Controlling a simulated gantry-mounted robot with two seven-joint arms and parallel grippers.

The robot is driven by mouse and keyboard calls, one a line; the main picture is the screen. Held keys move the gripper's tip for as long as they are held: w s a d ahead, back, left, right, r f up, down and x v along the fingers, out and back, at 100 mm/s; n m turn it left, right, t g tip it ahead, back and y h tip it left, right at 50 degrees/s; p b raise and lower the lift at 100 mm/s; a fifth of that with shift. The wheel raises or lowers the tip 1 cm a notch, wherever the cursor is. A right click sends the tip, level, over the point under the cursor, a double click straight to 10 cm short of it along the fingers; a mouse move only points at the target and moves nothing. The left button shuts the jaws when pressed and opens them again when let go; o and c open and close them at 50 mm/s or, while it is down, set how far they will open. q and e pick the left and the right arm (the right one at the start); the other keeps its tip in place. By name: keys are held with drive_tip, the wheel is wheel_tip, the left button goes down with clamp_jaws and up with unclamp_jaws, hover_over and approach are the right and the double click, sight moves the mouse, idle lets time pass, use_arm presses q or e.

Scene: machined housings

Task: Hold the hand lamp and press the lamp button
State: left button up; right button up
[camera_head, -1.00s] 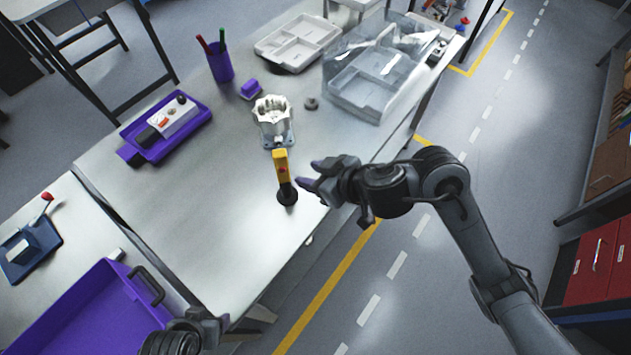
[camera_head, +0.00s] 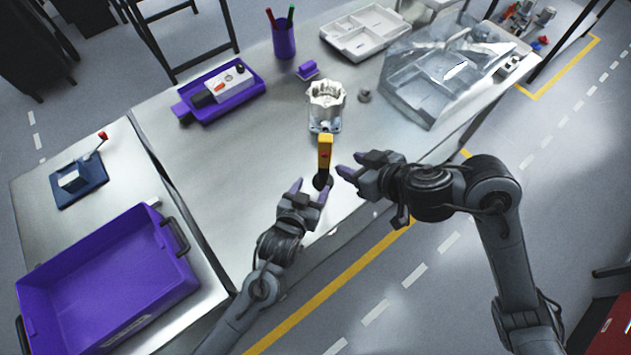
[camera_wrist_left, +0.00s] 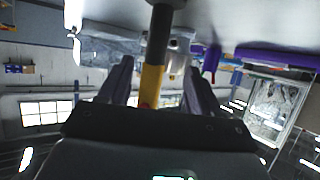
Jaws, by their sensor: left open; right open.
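The hand lamp (camera_head: 325,146), yellow with a black end and a small red spot on its yellow part, is on the metal table in front of the silver housing. My left gripper (camera_head: 311,190) is open at the lamp's near black end. In the left wrist view the lamp (camera_wrist_left: 151,84) runs between the spread fingers (camera_wrist_left: 160,75), with gaps on both sides. My right gripper (camera_head: 350,165) is open and empty just right of the lamp, apart from it. Whether the red spot is the button is too small to tell.
The silver housing (camera_head: 326,98) stands just behind the lamp. A purple tray (camera_head: 254,90) with a white box lies to the left, a clear bin (camera_head: 413,105) to the right. A large purple crate (camera_head: 60,250) is at lower left. The table left of the lamp is clear.

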sight(326, 165)
use_arm(q)
drive_tip(key=x, duration=1.1)
drive_tip(key=shift+w+d+r, duration=0.2)
drive_tip(key=shift+d+r, duration=0.15)
drive_tip(key=shift+c, duration=0.3)
drive_tip(key=c, duration=0.9)
drive_tip(key=shift+c, duration=1)
use_arm(e)
drive_tip(key=shift+c, duration=0.6)
clamp_jaws()
idle(0.9)
